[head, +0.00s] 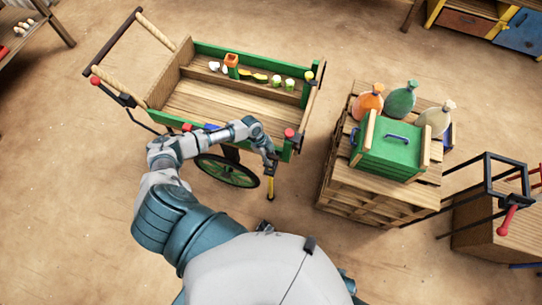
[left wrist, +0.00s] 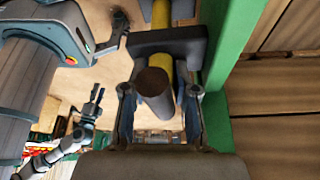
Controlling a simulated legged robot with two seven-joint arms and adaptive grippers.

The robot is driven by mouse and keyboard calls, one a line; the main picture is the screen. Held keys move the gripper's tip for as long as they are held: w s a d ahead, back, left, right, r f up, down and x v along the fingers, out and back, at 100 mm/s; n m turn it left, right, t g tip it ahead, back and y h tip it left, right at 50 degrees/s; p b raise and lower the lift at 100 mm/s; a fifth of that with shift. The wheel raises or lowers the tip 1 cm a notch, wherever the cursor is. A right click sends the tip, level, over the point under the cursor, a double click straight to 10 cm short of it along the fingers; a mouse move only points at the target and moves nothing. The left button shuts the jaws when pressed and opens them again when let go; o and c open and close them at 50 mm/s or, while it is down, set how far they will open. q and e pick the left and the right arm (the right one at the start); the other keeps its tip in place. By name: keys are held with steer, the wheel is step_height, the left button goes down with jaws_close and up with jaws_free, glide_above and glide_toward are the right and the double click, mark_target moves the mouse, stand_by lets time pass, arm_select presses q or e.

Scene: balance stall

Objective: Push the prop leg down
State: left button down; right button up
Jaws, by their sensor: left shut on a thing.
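The prop leg (head: 270,186) is a yellow rod with a dark foot. It hangs upright below the front green side of the wooden cart (head: 215,100), and its foot is at or close to the floor. In the left wrist view its dark round end (left wrist: 154,82) lies between my fingers, with yellow rod and a dark bracket (left wrist: 165,42) behind. My left gripper (head: 271,158) is shut on the prop leg at its upper part. My right gripper (left wrist: 92,108) seems to show small in the left wrist view; its finger state is unclear.
The cart wheel (head: 227,171) stands left of the leg. The cart holds an orange container (head: 231,62) and small items. A crate stack (head: 372,194) with a green box (head: 390,147) and bagged goods stands to the right. A dark frame with a red handle (head: 508,218) is further right. Floor between is clear.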

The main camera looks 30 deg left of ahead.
arm_select(q)
steer(key=shift+f, duration=0.1)
steer(key=c, duration=1.2)
jaws_free()
steer(key=shift+o, duration=1.4)
steer(key=shift+w+f, duration=0.1)
steer(key=shift+a, duration=0.1)
steer(key=v, duration=1.2)
steer(key=shift+w, duration=0.1)
